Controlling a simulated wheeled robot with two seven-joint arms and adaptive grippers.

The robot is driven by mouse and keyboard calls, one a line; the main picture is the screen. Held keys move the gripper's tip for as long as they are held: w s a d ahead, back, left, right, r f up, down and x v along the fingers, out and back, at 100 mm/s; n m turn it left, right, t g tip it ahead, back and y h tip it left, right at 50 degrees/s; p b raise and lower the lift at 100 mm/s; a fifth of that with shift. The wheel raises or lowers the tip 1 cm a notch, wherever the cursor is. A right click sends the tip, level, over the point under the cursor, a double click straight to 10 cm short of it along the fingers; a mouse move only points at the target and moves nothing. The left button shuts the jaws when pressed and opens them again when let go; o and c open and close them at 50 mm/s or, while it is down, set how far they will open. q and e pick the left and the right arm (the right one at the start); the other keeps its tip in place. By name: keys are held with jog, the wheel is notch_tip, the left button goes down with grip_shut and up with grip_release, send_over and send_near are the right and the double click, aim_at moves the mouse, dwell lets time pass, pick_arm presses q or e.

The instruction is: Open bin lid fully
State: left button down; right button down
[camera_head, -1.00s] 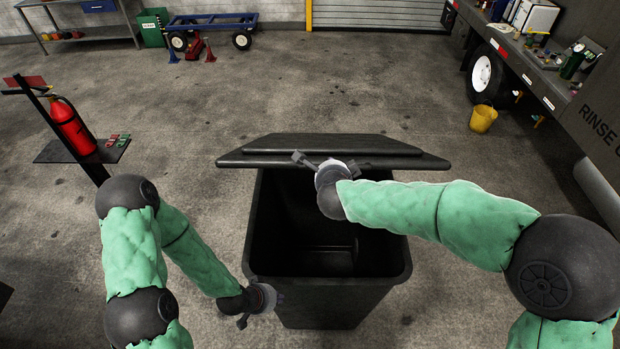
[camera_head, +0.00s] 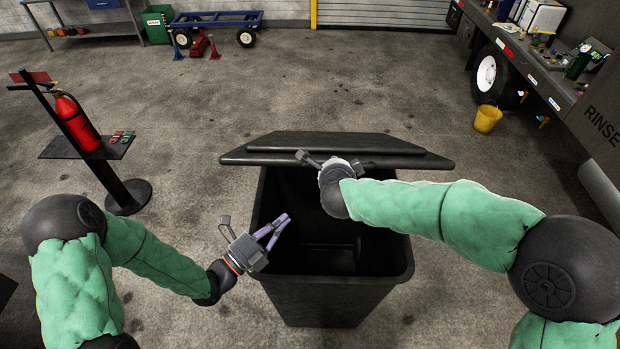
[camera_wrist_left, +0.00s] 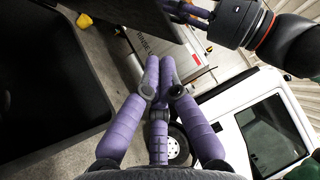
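The black bin (camera_head: 335,290) stands in front of me, its dark inside visible. Its lid (camera_head: 380,145) is raised at the far side, tilted, with its edge toward me. In the left wrist view, the lid (camera_wrist_left: 145,18) is a dark panel at the top. My left gripper (camera_head: 287,218) is over the bin's left rim, apart from the lid. Its purple fingers (camera_wrist_left: 158,62) come together at the tips with nothing between them. My right gripper (camera_head: 322,163) is at the lid's near edge; its wrist hides most of its fingers. Its fingers partly show in the left wrist view (camera_wrist_left: 188,10).
A fire extinguisher (camera_head: 77,122) stand is on the left. A truck (camera_head: 560,100) is on the right, with a yellow bucket (camera_head: 487,119) beside it. A blue cart (camera_head: 215,19) stands at the back. The floor behind the bin is clear.

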jog(key=shift+r, duration=0.15)
pick_arm(q)
jog(key=w+d+r+m+h, duration=0.1)
jog(key=w+d+r+m, duration=0.1)
jog(key=w+d+r, duration=0.4)
jog(key=w+d, duration=0.1)
jog(key=w, duration=0.2)
jog(key=shift+w, duration=0.2)
jog(key=shift+d, duration=0.1)
dwell(0.3)
